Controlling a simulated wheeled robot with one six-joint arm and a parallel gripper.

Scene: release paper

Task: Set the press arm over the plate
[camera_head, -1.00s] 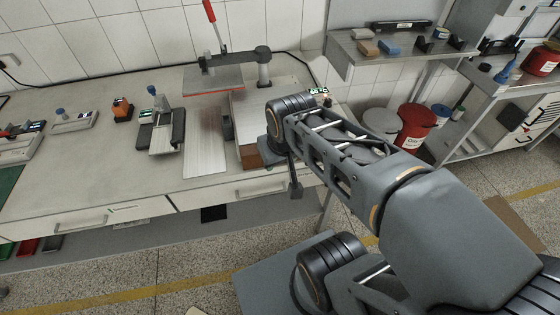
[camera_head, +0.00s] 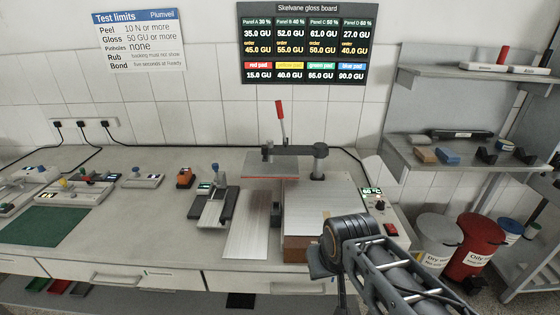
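The press has a dark press arm (camera_head: 293,151) reaching left from a post (camera_head: 318,165) at the back of a pale metal base plate (camera_head: 325,205). A red lever handle (camera_head: 281,118) stands up from the arm. Under the arm hangs a flat grey platen (camera_head: 271,171) with a reddish lower edge. In the picture it lies mostly left of the base plate, above the far end of a long pale panel (camera_head: 247,226). My arm covers the front right of the base. My gripper's fingers do not show; only my wrist and arm links are seen.
A meter with a red button (camera_head: 390,230) stands right of the press. A shelf (camera_head: 430,172) and white and red bins (camera_head: 475,245) are at right. A green mat (camera_head: 45,226) lies far left.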

